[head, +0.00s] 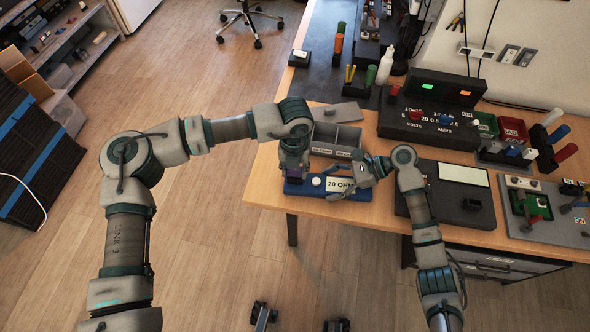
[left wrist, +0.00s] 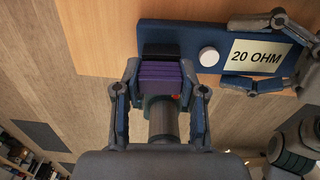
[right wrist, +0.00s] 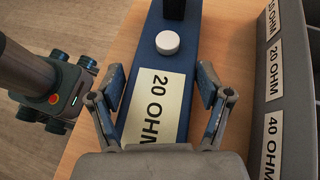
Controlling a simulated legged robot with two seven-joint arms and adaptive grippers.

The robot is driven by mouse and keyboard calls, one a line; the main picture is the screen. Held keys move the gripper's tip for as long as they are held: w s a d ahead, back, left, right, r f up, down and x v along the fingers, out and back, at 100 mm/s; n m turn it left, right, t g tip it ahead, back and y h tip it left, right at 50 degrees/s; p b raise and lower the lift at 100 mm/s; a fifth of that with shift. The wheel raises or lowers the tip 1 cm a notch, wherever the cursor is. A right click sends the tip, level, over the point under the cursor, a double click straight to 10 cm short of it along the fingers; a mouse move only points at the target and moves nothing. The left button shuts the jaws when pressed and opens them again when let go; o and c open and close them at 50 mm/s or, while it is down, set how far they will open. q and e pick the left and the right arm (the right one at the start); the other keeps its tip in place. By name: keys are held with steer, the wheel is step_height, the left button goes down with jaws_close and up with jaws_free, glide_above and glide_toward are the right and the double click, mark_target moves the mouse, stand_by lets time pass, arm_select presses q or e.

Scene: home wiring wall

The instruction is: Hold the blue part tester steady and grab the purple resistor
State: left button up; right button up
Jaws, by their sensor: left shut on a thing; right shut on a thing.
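The blue part tester (head: 297,187) lies along the front edge of the wooden table, with a white round button (left wrist: 208,56) and a "20 OHM" label (right wrist: 157,105). My right gripper (right wrist: 163,88) is shut on the tester, one finger along each long side at the label end. The purple resistor (left wrist: 160,78) is between the fingers of my left gripper (left wrist: 160,84), which is shut on it. In the left wrist view the resistor overlaps the tester's black socket (left wrist: 161,50); I cannot tell whether they touch. The resistor is out of the right wrist view.
A grey divided bin (head: 335,138) with ohm labels stands just behind the tester. A black meter box (head: 428,122) with lit displays is behind to the right. A dark device (head: 455,200) with a pale screen lies right of my right arm. The floor left of the table is open.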

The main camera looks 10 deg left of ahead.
arm_select(q)
step_height(320, 180, up, 10)
steer(key=shift+f, duration=0.25)
arm_select(e)
steer(key=shift+s+f, duration=0.1)
steer(key=shift+f, duration=0.2)
steer(key=o, duration=0.8)
arm_select(q)
steer(key=shift+w, duration=0.1)
arm_select(e)
steer(key=v, duration=1.2)
steer(key=shift+d+r, duration=0.1)
